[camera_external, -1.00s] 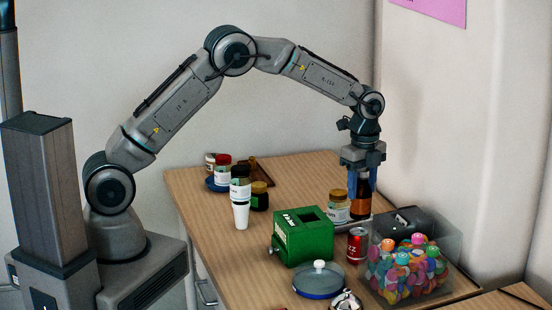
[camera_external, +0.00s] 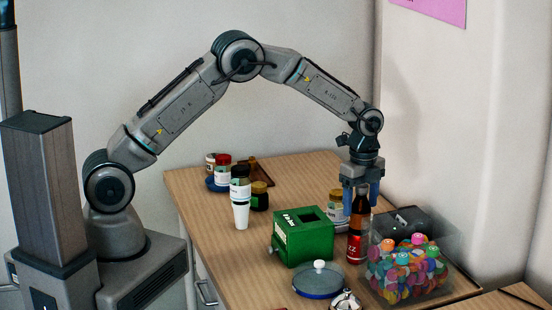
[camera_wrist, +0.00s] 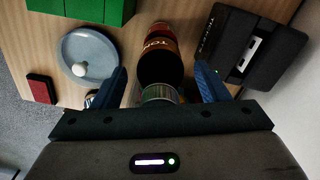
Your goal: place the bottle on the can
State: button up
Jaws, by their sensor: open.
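The dark brown bottle (camera_external: 359,211) with an orange-red label stands upright directly above the red can (camera_external: 356,247). Its base appears to meet the can's top; the exact contact is hard to make out at this size. My gripper (camera_external: 361,195) is open, pointing down, with its blue fingers on either side of the bottle's upper part. In the wrist view, the bottle (camera_wrist: 160,66) shows between the two spread fingers, with a gap on each side. The can is mostly hidden there.
A clear bin of colourful pieces (camera_external: 408,270) stands close to the can's right, with a black device (camera_external: 405,220) behind it. A green box (camera_external: 303,243) is at left, a lidded dish (camera_external: 318,281) in front, and a jar (camera_external: 335,212) behind.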

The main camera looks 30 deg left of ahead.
jog(key=shift+r, duration=0.1)
notch_tip(320, 180, up, 12)
jog(key=shift+w+r+b, duration=0.1)
jog(key=shift+b, duration=0.4)
jog(key=s+a+r+n+t, duration=0.1)
jog(key=a+r+n, duration=0.35)
jog(key=a, duration=0.75)
jog(key=s+a+r+n+t, duration=0.1)
jog(key=a+r+n, duration=0.4)
jog(key=a, duration=0.7)
jog(key=s+a+f+n, duration=0.2)
jog(key=s+a+n, duration=0.5)
jog(key=s+a, duration=0.2)
jog(key=s+a+f+n+t, duration=0.1)
jog(key=s+a+f+n, duration=0.1)
jog(key=s+a+n, duration=0.5)
jog(key=shift+s+a+f, duration=0.35)
jog(key=shift+s+a, duration=0.6)
jog(key=shift+a, duration=0.1)
